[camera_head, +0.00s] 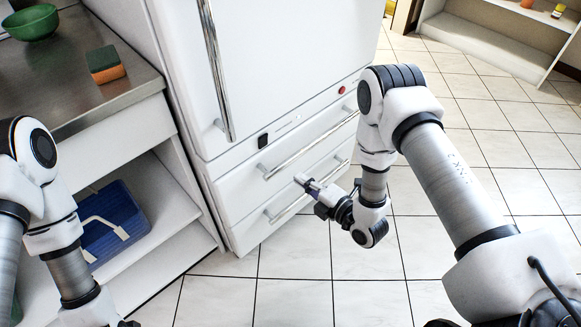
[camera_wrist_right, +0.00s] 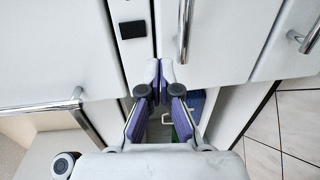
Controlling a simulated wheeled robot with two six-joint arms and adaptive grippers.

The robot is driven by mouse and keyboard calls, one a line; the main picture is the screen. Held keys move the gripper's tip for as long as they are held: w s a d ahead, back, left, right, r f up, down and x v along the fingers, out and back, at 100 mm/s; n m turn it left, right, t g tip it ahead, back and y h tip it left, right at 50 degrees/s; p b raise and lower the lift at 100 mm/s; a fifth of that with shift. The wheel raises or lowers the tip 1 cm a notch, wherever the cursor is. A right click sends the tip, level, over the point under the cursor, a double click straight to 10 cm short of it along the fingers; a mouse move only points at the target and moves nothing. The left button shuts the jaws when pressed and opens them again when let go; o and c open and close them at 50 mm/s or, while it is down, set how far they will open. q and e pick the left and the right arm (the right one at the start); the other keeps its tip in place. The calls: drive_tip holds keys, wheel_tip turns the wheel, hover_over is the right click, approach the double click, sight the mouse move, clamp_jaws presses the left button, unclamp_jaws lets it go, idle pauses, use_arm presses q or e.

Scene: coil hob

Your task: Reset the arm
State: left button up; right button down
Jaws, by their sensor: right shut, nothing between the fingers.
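My right arm reaches in from the right in the head view and bends at its elbow, so the right gripper (camera_head: 306,182) points left toward the lower drawers of the white fridge-like cabinet (camera_head: 280,60). The right gripper is shut and empty, near a drawer handle (camera_head: 300,155); I cannot tell the exact gap to the drawer front. In the right wrist view its purple-padded fingers (camera_wrist_right: 160,76) meet at the tips. My left arm is bent at the left edge of the head view, and its gripper is out of the picture.
A metal counter (camera_head: 50,75) holds a green bowl (camera_head: 33,22) and an orange-green sponge (camera_head: 105,64). A blue crate (camera_head: 112,222) stands on the shelf beneath. Tiled floor (camera_head: 300,290) is open around my right arm. A white shelf unit (camera_head: 490,40) stands at the back right.

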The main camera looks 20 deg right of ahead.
drive_tip(key=shift+s+d+f, duration=0.15)
drive_tip(key=shift+s+d, duration=0.05)
drive_tip(key=shift+s, duration=0.25)
drive_tip(key=s+d+f+m+g+h, duration=0.25)
drive_tip(key=s+m+g, duration=0.25)
drive_tip(key=s+m, duration=0.35)
drive_tip(key=s+d+f+m+g+h, duration=0.25)
drive_tip(key=s+f+m+g, duration=0.2)
drive_tip(key=s+m, duration=0.4)
drive_tip(key=s+d+f+m+g+h, duration=0.25)
drive_tip(key=s+m+g, duration=0.4)
drive_tip(key=s, duration=0.35)
wheel_tip(320, 180, up, 15)
drive_tip(key=a+t+p, duration=0.1)
drive_tip(key=p, duration=1.5)
drive_tip(key=shift+r, duration=0.1)
